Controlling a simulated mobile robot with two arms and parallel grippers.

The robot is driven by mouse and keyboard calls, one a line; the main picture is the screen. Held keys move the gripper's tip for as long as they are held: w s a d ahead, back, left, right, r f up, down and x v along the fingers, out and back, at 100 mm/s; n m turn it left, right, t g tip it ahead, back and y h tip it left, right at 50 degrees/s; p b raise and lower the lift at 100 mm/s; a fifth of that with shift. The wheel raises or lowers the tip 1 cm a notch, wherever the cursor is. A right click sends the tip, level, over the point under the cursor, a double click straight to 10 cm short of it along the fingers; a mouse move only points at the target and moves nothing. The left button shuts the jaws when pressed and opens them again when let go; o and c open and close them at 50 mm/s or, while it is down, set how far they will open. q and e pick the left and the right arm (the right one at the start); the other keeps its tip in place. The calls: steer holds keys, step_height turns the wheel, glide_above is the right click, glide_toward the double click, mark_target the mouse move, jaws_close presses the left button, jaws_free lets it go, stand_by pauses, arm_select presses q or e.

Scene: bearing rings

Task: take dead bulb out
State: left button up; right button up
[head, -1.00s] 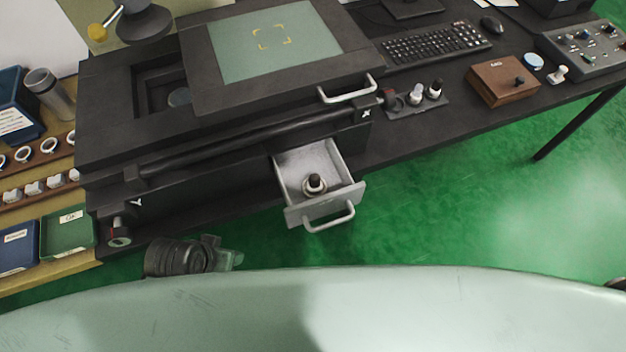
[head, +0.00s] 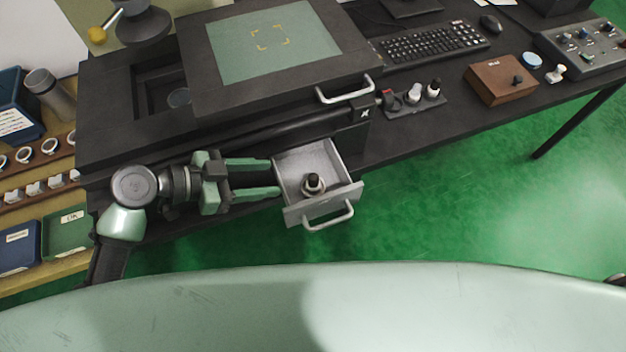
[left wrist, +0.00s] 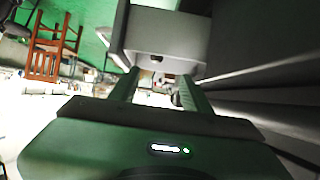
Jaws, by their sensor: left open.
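A bulb with a dark top and pale base (head: 313,184) stands upright in the open metal drawer (head: 290,218) at the front of the black machine. My left gripper (head: 277,178) is open and empty, its green fingers pointing right at the drawer's left side. The fingertips are close to the drawer wall; I cannot tell whether they touch it. In the left wrist view the pale drawer (left wrist: 165,38) is ahead of the two fingers (left wrist: 158,84). Whether the bulb shows there is unclear. My right gripper is out of view.
Two more bulbs stand in a small holder (head: 415,106) on the desk at the right. A wooden box (head: 500,82) and a keyboard (head: 430,42) are near it. The drawer handle (head: 329,217) sticks out at the front. Green floor is clear right of the drawer.

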mark_target(313, 183)
arm_select(q)
steer(key=x, duration=0.4)
steer(key=shift+d+p, duration=0.2)
steer(key=shift+p, duration=0.15)
steer(key=x, duration=0.1)
steer(key=p+x, duration=0.1)
steer(key=x, duration=0.3)
steer(key=shift+s+d+f, duration=0.15)
steer(key=shift+s+f, duration=0.1)
steer(key=shift+f, duration=0.2)
steer(key=shift+d+f, duration=0.1)
steer(key=shift+f, duration=0.05)
jaws_close()
